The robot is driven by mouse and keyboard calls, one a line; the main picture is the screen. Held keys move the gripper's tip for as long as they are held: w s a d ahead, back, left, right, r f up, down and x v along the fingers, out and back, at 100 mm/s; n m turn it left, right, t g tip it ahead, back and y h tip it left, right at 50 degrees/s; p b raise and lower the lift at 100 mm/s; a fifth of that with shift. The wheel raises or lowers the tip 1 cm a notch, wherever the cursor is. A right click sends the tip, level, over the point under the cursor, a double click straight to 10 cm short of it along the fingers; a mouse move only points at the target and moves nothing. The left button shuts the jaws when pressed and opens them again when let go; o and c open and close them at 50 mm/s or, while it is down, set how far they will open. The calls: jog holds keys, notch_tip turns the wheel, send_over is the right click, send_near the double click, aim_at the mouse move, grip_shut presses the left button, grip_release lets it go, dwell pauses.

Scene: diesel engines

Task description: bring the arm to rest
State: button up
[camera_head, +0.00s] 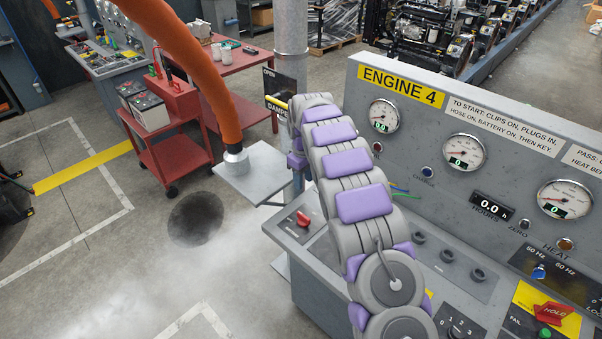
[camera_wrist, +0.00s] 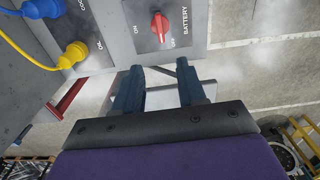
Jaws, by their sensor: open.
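My arm, a chain of grey links with purple pads, rises in front of the Engine 4 panel (camera_head: 480,175) in the head view and curves away toward the panel's left end. The gripper end is hidden behind the arm there. In the wrist view my gripper (camera_wrist: 163,76) shows two dark blue fingers, apart and with nothing held between them. Beyond the fingertips is a grey panel face with a red BATTERY knob (camera_wrist: 160,27). I cannot tell how far the fingertips are from that panel.
A blue plug (camera_wrist: 45,8) and a yellow plug (camera_wrist: 76,51) sit left of the knob. An orange hose (camera_head: 205,70) hangs left of the arm over a grey plate (camera_head: 255,172). A red cart (camera_head: 165,150) stands behind. Floor at lower left is open, with haze.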

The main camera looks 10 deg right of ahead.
jog(key=s+d+r+m+b, duration=0.15)
jog(key=s+r, duration=0.25)
jog(key=s, duration=0.4)
jog(key=s+r+m+b, duration=0.1)
jog(key=s+r+m, duration=0.15)
jog(key=s, duration=0.55)
jog(key=s+d+r+m+b, duration=0.15)
jog(key=s+r, duration=0.25)
jog(key=s, duration=0.4)
jog(key=s+a+f+m+g+b, duration=0.1)
jog(key=s+f+b, duration=0.1)
jog(key=s, duration=1.2)
jog(key=s+a+f+m+b, duration=0.1)
jog(key=s+a+f, duration=0.1)
jog(key=s, duration=1.3)
jog(key=shift+f+g+b, duration=0.4)
jog(key=shift+f, duration=0.05)
